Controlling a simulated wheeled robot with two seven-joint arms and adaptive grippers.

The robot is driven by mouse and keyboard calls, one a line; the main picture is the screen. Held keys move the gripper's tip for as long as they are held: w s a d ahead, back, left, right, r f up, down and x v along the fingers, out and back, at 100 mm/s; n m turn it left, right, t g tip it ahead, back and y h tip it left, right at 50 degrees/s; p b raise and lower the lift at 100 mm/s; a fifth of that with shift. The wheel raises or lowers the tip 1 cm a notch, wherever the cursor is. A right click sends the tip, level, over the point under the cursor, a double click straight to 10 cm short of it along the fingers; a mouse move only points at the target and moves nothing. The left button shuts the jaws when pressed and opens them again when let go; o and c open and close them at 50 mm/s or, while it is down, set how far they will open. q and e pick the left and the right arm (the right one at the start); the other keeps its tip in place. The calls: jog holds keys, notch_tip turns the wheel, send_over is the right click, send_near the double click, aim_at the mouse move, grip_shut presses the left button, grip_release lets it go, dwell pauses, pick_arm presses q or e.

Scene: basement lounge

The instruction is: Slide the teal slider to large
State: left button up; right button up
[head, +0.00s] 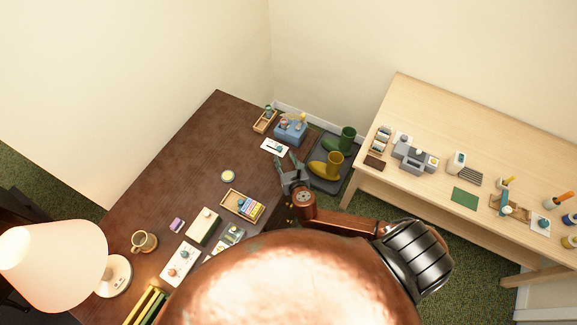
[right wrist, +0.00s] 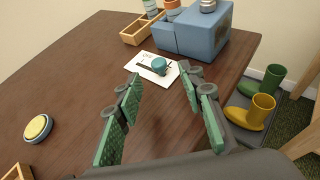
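A white plate (right wrist: 139,66) with a dark slot and a round teal slider knob (right wrist: 159,63) lies on the dark brown table in the right wrist view. The slot shows to the left of the knob. Small marks are printed on the plate but are too small to read surely. The plate also shows in the head view (head: 268,146), near the table's far right edge. My right gripper (head: 288,159) is just short of the plate. In the right wrist view its green-padded fingers (right wrist: 160,84) are spread and empty, with the knob ahead of them, not touched. My left gripper is out of view.
A blue box (right wrist: 204,36) and a wooden tray (right wrist: 142,30) stand just behind the plate. Green and yellow boots (head: 334,160) are on a dark mat off the table's right edge. A round yellow-topped tin (right wrist: 38,128) is at left.

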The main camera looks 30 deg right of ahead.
jog(key=v, duration=0.6)
jog(key=shift+s+a+r, duration=0.1)
jog(key=shift+s, duration=0.25)
